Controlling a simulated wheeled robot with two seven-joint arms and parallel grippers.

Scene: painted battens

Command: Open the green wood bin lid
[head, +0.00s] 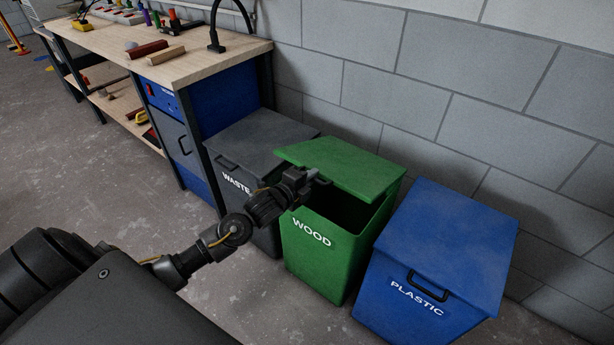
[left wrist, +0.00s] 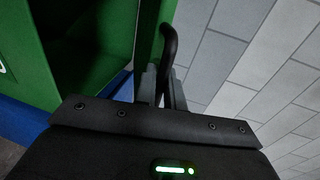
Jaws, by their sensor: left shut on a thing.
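The green wood bin (head: 318,250) stands between the grey and the blue bin, its white WOOD label facing me. Its green lid (head: 343,165) is tilted up at the front, leaving a dark gap above the bin's opening. My left gripper (head: 306,178) is at the lid's front left edge. In the left wrist view the gripper (left wrist: 162,85) is shut on the black lid handle (left wrist: 169,45), with the green lid edge (left wrist: 150,30) beside it. The bin's open inside (left wrist: 90,45) shows at the left there. My right gripper is not in view.
The grey WASTE bin (head: 258,140) stands close on the left, partly behind my left arm. The blue PLASTIC bin (head: 440,250) stands close on the right, lid shut. A block wall (head: 450,80) rises behind the bins. A workbench (head: 190,60) with tools is at the upper left.

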